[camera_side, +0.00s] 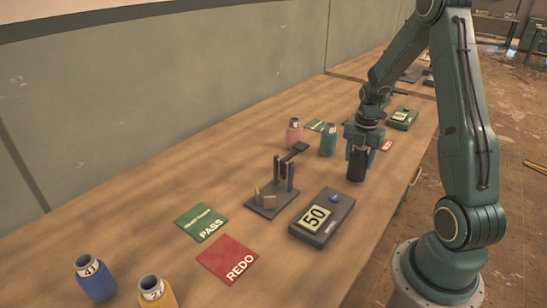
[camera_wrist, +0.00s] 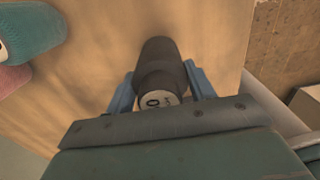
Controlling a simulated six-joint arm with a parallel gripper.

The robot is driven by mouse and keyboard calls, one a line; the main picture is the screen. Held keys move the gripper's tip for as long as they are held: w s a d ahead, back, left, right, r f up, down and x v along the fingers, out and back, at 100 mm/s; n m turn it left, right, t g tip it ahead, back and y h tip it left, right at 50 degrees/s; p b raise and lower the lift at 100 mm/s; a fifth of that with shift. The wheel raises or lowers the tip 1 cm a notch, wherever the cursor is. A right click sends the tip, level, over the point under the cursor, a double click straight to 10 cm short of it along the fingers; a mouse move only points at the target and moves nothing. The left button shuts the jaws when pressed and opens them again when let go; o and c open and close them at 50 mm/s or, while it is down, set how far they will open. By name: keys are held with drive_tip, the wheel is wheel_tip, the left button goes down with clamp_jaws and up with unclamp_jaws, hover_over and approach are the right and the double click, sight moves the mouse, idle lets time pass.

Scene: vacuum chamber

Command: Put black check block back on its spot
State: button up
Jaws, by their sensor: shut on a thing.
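The black check block (camera_side: 357,166) is a dark, bottle-shaped piece, upright in the side view. My gripper (camera_side: 362,150) is shut on its upper part from above. In the wrist view, the block (camera_wrist: 160,62) sits between the blue fingers of my gripper (camera_wrist: 161,88), with a pale marked label on its near end. I cannot tell whether its base touches the table or hangs just above it. Its spot cannot be made out.
A teal bottle (camera_side: 328,140) and pink bottle (camera_side: 294,132) stand left of the block. PASS (camera_side: 201,222) and REDO (camera_side: 228,259) mats lie in front.

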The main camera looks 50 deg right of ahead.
drive_tip(key=shift+f, duration=0.5)
drive_tip(key=shift+f, duration=0.2)
drive_tip(key=o, duration=1.3)
drive_tip(key=shift+r, duration=0.1)
wheel_tip(320, 180, up, 12)
drive_tip(key=shift+f, duration=0.15)
drive_tip(key=shift+r, duration=0.25)
